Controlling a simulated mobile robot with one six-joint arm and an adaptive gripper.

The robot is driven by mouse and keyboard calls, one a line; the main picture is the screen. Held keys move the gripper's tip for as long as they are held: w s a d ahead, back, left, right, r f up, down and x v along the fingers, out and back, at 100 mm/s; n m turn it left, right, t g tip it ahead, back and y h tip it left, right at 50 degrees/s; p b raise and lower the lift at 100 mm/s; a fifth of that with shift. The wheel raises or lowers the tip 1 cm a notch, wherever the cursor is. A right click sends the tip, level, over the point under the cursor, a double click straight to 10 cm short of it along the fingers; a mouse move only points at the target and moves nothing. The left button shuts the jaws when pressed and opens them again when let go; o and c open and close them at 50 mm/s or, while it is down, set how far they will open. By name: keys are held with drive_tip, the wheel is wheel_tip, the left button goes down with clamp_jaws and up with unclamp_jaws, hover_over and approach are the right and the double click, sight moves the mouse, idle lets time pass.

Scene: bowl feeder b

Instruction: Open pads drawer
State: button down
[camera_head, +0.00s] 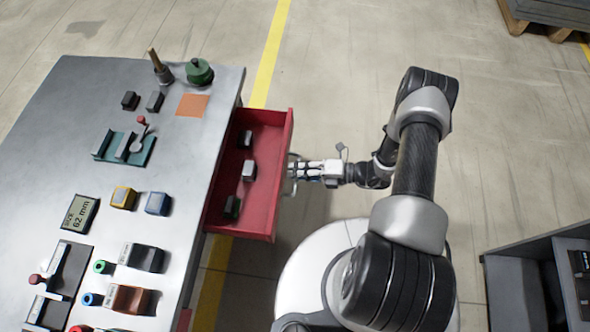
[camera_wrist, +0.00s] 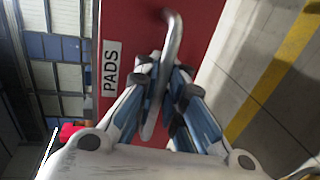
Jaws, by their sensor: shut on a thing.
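The red pads drawer (camera_head: 284,180) is pulled out from the right side of the metal workbench. Several small dark and grey blocks lie inside it. The wrist view shows its red front with a label reading "PADS" (camera_wrist: 111,68) and a metal bar handle (camera_wrist: 172,38). My gripper (camera_wrist: 165,90) is shut on the handle, with its fingers on both sides of the bar. In the head view my gripper (camera_head: 296,170) is at the middle of the drawer front, and the handle is mostly hidden there.
The workbench top (camera_head: 60,150) holds several blocks, a display reading "62 mm" (camera_head: 79,213), an orange square (camera_head: 192,105) and a green round part (camera_head: 199,72). A dark cabinet (camera_head: 535,270) stands at the lower right. The floor beyond the drawer is clear.

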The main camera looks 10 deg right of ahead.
drive_tip(key=shift+r, duration=0.15)
drive_tip(key=c, duration=1.7)
unclamp_jaws()
drive_tip(key=v, duration=1.2)
